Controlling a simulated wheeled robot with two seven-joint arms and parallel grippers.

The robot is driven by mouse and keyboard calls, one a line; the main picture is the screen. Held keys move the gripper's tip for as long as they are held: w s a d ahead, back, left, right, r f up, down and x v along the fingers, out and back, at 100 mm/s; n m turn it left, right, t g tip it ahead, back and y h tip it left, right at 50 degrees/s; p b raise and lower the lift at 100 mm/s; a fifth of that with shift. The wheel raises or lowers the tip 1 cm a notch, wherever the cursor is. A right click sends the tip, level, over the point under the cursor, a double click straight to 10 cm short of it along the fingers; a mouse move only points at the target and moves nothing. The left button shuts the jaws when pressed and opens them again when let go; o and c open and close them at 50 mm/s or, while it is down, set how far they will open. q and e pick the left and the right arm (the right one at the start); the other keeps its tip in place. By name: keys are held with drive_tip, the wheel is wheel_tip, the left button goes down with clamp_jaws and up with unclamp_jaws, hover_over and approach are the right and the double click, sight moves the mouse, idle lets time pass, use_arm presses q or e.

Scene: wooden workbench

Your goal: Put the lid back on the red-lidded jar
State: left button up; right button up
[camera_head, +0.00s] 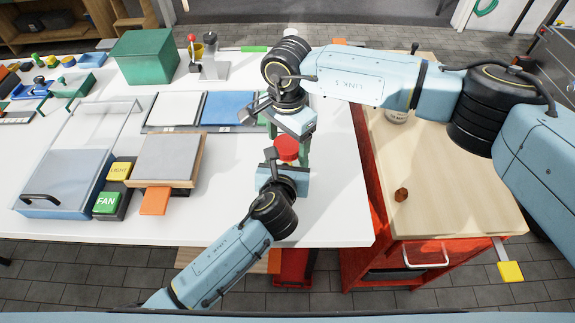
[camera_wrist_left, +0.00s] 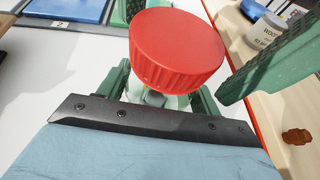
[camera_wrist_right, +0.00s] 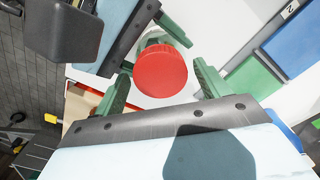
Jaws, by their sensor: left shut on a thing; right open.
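The red lid (camera_head: 286,148) is at the top of the jar, above the white table near its right edge. In the left wrist view the lid (camera_wrist_left: 176,48) is large, with the pale jar body (camera_wrist_left: 153,97) partly visible below it. Whether the lid is fully seated cannot be told. My left gripper (camera_head: 284,166) is shut on the jar below the lid. My right gripper (camera_head: 289,137) is open above it. In the right wrist view the lid (camera_wrist_right: 161,71) lies between its green fingers, with gaps visible on both sides.
A wooden-topped red cart (camera_head: 440,180) stands right of the white table (camera_head: 335,200), carrying a small brown object (camera_head: 401,194) and a labelled jar (camera_head: 397,115). A tablet-like board (camera_head: 166,158), FAN and LIGHT buttons and coloured panels lie left. The table's front right corner is clear.

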drive_tip(key=c, duration=1)
drive_tip(key=shift+m, duration=0.8)
drive_tip(key=o, duration=1.2)
drive_tip(key=shift+c, duration=0.2)
drive_tip(key=shift+r, duration=0.15)
wheel_tip(320, 180, up, 12)
use_arm(q)
drive_tip(key=o, duration=2)
drive_tip(key=shift+c, duration=0.2)
drive_tip(key=shift+s, duration=0.1)
